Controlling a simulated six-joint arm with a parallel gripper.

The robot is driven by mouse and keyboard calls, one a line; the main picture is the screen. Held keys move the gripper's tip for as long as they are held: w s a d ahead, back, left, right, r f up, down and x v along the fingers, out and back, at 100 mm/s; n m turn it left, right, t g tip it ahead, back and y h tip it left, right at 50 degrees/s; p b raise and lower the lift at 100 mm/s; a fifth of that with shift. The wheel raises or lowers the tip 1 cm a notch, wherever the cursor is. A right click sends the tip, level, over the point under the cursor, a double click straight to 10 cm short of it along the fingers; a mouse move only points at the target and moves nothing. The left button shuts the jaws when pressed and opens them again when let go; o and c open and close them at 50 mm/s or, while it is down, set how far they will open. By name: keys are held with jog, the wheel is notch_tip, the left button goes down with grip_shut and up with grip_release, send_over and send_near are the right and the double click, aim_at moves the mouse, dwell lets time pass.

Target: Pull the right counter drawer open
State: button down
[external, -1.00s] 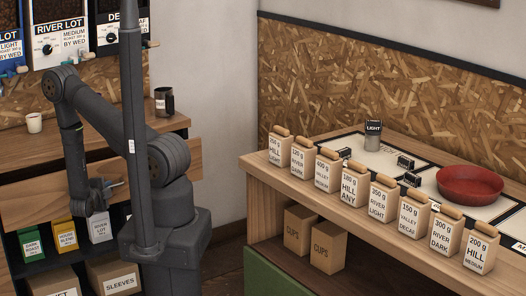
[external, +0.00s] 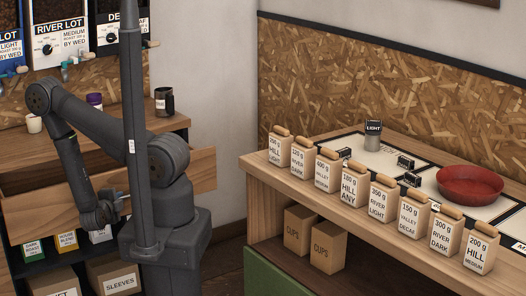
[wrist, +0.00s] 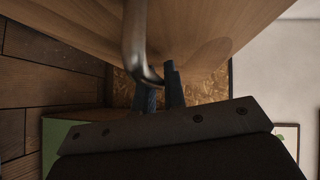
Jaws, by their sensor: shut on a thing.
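The counter drawer (external: 192,172) has a plain wooden front and stands out from the counter on the left, with a dark gap behind its top edge. My arm hides the middle of the front. My gripper (external: 122,198) is at the drawer front, partly hidden by my own arm in the external view. In the wrist view, my gripper (wrist: 162,84) has its dark fingers shut on the curved metal handle (wrist: 139,45). The wooden drawer front (wrist: 205,35) fills the top of that view.
A dark tin (external: 164,101), a cream cup (external: 34,123) and a purple-lidded jar (external: 95,100) stand on the counter above. Labelled bags (external: 66,243) and a sleeves box (external: 114,275) sit on shelves below. A bench with a row of bags (external: 354,190) stands to the right.

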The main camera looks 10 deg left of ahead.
jog(key=c, duration=1.5)
grip_release()
jog(key=s+r, duration=0.2)
jog(key=s, duration=1.5)
jog(key=shift+a+r, duration=0.15)
jog(key=shift+r, duration=0.1)
jog(key=w+f, duration=0.2)
jog(key=w, duration=1.1)
jog(key=shift+w, duration=0.4)
jog(key=shift+s, duration=0.1)
